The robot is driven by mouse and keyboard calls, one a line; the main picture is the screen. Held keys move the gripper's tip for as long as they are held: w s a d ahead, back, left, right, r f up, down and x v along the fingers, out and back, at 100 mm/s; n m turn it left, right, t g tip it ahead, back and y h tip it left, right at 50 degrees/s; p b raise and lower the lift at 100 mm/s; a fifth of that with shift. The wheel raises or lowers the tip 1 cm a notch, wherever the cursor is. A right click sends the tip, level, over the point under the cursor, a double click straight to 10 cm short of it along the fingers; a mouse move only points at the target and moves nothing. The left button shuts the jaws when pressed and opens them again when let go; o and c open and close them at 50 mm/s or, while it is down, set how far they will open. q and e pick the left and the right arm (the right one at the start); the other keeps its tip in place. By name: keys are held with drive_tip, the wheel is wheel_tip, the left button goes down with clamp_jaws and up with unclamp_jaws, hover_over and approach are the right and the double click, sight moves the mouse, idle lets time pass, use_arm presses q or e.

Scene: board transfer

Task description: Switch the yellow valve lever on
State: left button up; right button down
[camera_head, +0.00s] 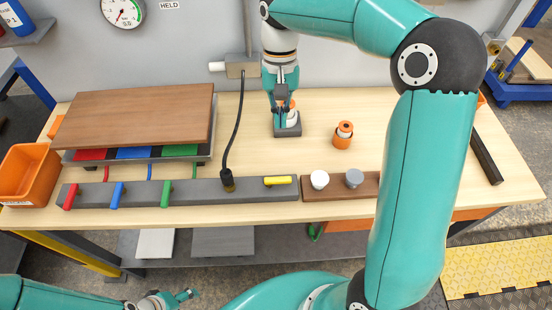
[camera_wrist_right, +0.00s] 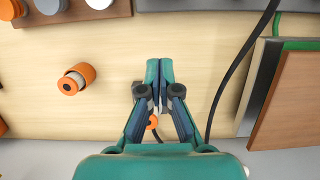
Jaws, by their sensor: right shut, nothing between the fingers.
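The yellow valve lever (camera_head: 278,181) is on the right end of a long grey bar (camera_head: 200,190) at the table's front. It lies along the bar, while the red (camera_head: 70,196), blue (camera_head: 117,195) and green (camera_head: 166,193) levers point across it towards the front. My right gripper (camera_head: 283,122) is shut and empty, behind the yellow lever and apart from it. Its closed fingertips (camera_wrist_right: 159,68) show in the right wrist view, where the yellow lever is not visible. My left gripper (camera_head: 187,295) is low at the front, away from the bar; its finger opening is unclear.
A grey block with a white and orange part (camera_head: 291,119) stands by my right gripper. A black cable (camera_head: 236,130) runs to a plug on the bar. A brown strip (camera_head: 335,193) with white and grey knobs adjoins the bar. A brown board (camera_head: 135,115) lies left.

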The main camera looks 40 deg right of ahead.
sight(278, 181)
drive_tip(key=x, duration=0.9)
drive_tip(key=shift+s+a+f+p, duration=0.1)
drive_tip(key=shift+f+p, duration=0.15)
drive_tip(key=shift+p, duration=0.05)
drive_tip(key=s, duration=0.1)
drive_tip(key=s+a+p, duration=0.1)
drive_tip(key=shift+s+a+f, duration=0.15)
drive_tip(key=shift+s+a, duration=0.1)
drive_tip(key=shift+a, duration=0.05)
drive_tip(key=shift+s+a, duration=0.25)
drive_tip(key=shift+s, duration=0.2)
drive_tip(key=shift+f, duration=0.1)
drive_tip(key=shift+a, duration=0.15)
drive_tip(key=shift+w, duration=0.1)
